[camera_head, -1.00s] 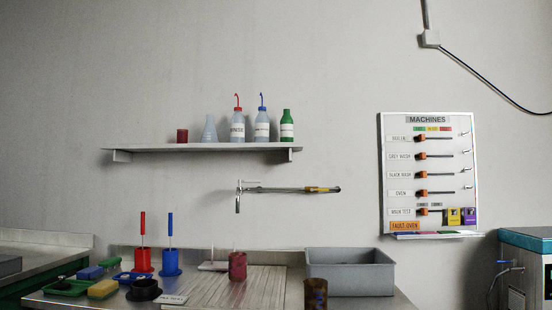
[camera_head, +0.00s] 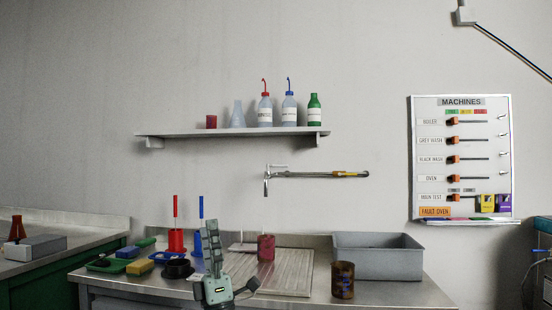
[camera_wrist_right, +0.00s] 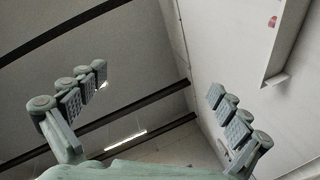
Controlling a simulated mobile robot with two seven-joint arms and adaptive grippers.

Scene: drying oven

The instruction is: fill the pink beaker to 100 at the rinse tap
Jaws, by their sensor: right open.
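A dark pink-red beaker (camera_head: 266,248) stands upright on the ribbed drainboard (camera_head: 290,280) of the bench. The rinse tap (camera_head: 267,181) is on the wall above it, with a long arm reaching right. My right gripper (camera_head: 233,260) is in front of the bench, just left of the beaker in the picture, fingers pointing up. It is open and empty. The right wrist view shows its two spread fingers (camera_wrist_right: 160,110) with only ceiling and wall between them. Any scale marks on the beaker are too small to read. My left gripper is out of view.
A brown beaker (camera_head: 343,281) stands at the front, near a grey basin (camera_head: 378,262). Red and blue brush stands (camera_head: 176,240) and sponges (camera_head: 140,267) are on the left. A wall shelf (camera_head: 235,132) holds bottles and a small red beaker (camera_head: 211,122).

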